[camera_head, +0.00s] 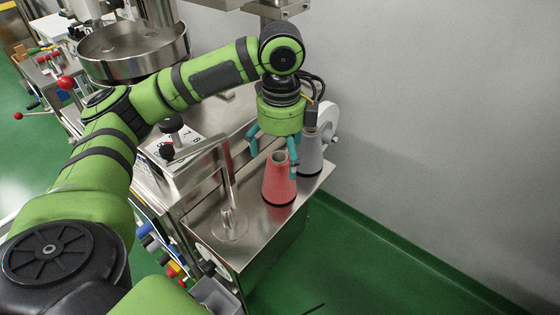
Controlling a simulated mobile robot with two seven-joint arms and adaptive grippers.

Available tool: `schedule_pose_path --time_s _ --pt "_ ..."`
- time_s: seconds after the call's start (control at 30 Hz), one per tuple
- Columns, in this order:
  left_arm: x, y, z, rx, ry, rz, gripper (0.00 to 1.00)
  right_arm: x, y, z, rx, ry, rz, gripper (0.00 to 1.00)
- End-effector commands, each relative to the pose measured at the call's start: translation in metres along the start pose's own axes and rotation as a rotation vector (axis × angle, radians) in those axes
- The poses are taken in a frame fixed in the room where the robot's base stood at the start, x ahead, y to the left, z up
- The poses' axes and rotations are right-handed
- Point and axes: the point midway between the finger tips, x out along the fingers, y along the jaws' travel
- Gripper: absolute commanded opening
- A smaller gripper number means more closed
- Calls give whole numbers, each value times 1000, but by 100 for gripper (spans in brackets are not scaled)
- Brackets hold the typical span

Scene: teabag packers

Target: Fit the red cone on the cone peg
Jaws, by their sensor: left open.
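The red cone (279,184) stands upright near the right side of the steel machine top, its narrow hollow end up and a dark band at its base. My left gripper (273,160) hangs over it with teal fingers spread, one to the left of the cone's top and one to the right. It is open and holds nothing. A grey cone (311,158) stands just behind the red one, partly covered by my gripper. I cannot make out the cone peg or tell whether one is inside the red cone. My right gripper is not in view.
A bent metal post (228,185) with a round foot rises left of the red cone. A light wheel-like part (329,122) sits behind the grey cone. A steel bowl (133,55) stands at the back left. A grey wall (420,110) closes the right side.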

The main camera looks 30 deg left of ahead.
Motion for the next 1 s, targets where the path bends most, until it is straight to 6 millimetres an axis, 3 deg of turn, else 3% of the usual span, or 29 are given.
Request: schedule_pose_path --time_s 0.3,0.6,0.87,0.97,1.0 --pt "21 2 5 4 -2 12 95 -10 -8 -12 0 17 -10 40" --pt "62 1 8 5 -2 9 95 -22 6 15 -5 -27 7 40" --pt "67 1 8 5 -2 7 95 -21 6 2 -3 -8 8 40" --pt "66 1 8 5 -2 6 63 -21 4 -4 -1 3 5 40" --pt "66 1 8 5 -2 6 47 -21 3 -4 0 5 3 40"
